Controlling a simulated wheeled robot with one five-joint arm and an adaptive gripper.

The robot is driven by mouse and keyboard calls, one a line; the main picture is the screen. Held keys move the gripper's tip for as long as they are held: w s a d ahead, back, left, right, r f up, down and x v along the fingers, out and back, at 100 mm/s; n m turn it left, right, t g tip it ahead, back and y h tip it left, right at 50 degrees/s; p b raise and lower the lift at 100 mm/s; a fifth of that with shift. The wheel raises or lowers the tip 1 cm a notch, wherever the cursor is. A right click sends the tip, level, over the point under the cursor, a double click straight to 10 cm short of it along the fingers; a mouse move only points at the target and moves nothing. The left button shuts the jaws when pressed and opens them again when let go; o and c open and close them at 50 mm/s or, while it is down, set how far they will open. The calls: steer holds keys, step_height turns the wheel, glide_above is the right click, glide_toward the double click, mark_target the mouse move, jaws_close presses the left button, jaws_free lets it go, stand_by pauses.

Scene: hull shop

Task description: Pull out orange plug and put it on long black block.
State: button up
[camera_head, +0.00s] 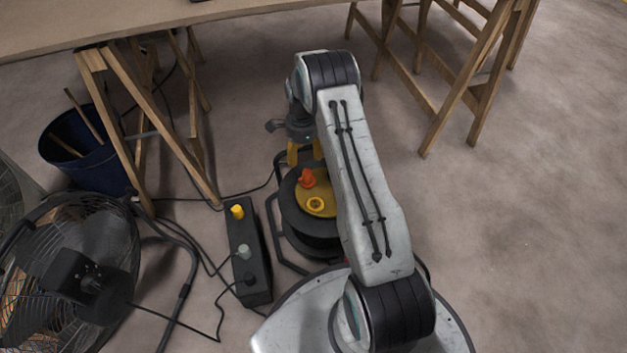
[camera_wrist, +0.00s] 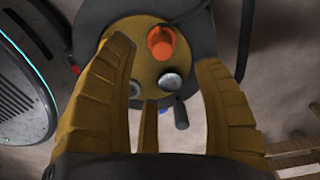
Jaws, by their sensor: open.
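The orange plug (camera_head: 307,178) stands in the yellow disc face (camera_head: 325,194) of a round black cable reel (camera_head: 300,228). In the wrist view the orange plug (camera_wrist: 160,45) is near the top, slightly ahead of the space between the fingertips. My gripper (camera_head: 305,157) is open, its yellow fingers pointing down above the plug; in the wrist view the open gripper (camera_wrist: 164,62) holds nothing. The long black block (camera_head: 246,262) lies on the floor left of the reel, with a yellow plug (camera_head: 237,211), a grey plug (camera_head: 243,251) and a black plug on it.
A black fan (camera_head: 70,270) stands at the left, its cables running over the floor. A blue bucket (camera_head: 88,152) stands by the wooden trestle legs (camera_head: 155,120) under a table (camera_head: 130,22). A black tubular frame (camera_head: 278,225) surrounds the reel. The floor at right is clear.

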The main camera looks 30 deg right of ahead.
mark_target(307, 172)
steer(key=shift+d+f+m+b, duration=0.2)
steer(key=shift+d+f, duration=0.15)
steer(key=shift+f, duration=0.5)
steer(key=shift+d+f+m+b, duration=0.2)
steer(key=shift+d+f, duration=0.1)
steer(key=shift+f, duration=0.5)
steer(key=shift+f, duration=0.15)
step_height(307, 172, down, 7)
steer(key=b, duration=0.4)
steer(key=shift+b, duration=0.4)
steer(key=shift+f, duration=0.85)
steer(key=shift+c, duration=0.2)
jaws_close()
steer(key=shift+r, duration=0.2)
steer(key=shift+r+p, duration=1.8)
steer(key=shift+r, duration=1.05)
